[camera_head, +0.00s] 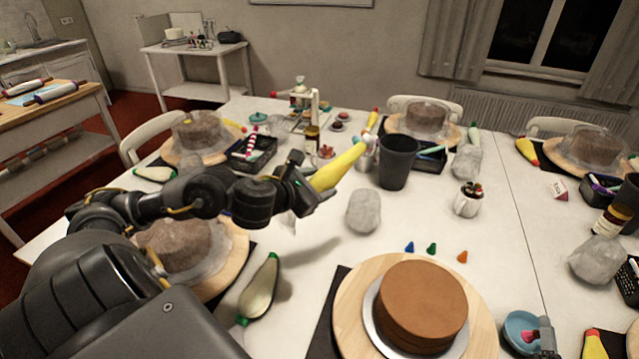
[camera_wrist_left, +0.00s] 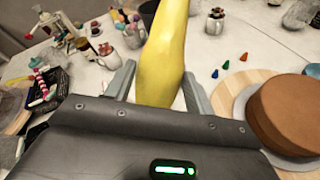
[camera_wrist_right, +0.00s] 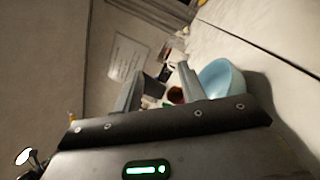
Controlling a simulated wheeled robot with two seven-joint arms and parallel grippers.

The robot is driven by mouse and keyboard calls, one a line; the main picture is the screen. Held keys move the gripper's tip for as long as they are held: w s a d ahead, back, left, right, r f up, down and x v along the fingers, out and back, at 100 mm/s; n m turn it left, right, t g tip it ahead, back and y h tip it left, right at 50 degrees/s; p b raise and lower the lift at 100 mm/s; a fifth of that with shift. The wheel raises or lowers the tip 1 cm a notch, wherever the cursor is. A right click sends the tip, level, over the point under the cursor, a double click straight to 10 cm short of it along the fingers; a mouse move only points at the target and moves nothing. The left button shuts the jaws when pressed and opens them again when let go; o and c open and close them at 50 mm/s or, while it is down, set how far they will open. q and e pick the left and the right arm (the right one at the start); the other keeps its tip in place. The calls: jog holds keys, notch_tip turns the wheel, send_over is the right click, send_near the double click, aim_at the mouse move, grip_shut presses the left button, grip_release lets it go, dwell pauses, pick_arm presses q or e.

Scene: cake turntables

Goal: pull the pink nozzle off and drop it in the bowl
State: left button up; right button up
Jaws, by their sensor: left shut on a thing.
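My left gripper (camera_head: 312,190) is shut on a yellow piping bag (camera_wrist_left: 163,50), held above the table with its narrow end pointing away. That end (camera_head: 362,143) shows pale in the head view, near a mug of small items; I cannot make out a pink nozzle on it. A light blue bowl (camera_head: 514,324) stands at the front right; it also shows in the right wrist view (camera_wrist_right: 222,76).
A brown cake (camera_head: 421,297) sits on a wooden turntable (camera_head: 352,300) at the front. Three small nozzles, blue (camera_head: 409,247), green (camera_head: 432,249) and orange (camera_head: 462,257), stand behind it. A black cup (camera_head: 396,163) and a grey lump (camera_head: 363,211) are near the held bag.

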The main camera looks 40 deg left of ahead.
jog(key=shift+o, duration=0.4)
jog(key=shift+s, duration=0.1)
pick_arm(q)
jog(key=shift+f, duration=0.1)
pick_arm(e)
jog(key=shift+s+d+f, duration=0.15)
jog(key=shift+s, duration=0.15)
pick_arm(q)
jog(key=shift+f+b, duration=0.85)
jog(key=shift+b, duration=0.1)
pick_arm(e)
jog(key=v, duration=1)
jog(key=shift+s+d, duration=0.1)
jog(key=shift+s, duration=0.05)
jog(key=shift+s+d, duration=0.15)
jog(key=shift+s, duration=0.2)
pick_arm(q)
jog(key=shift+o, duration=0.6)
jog(key=shift+c, duration=0.7)
pick_arm(e)
jog(key=shift+f, duration=0.1)
jog(key=shift+c, duration=0.5)
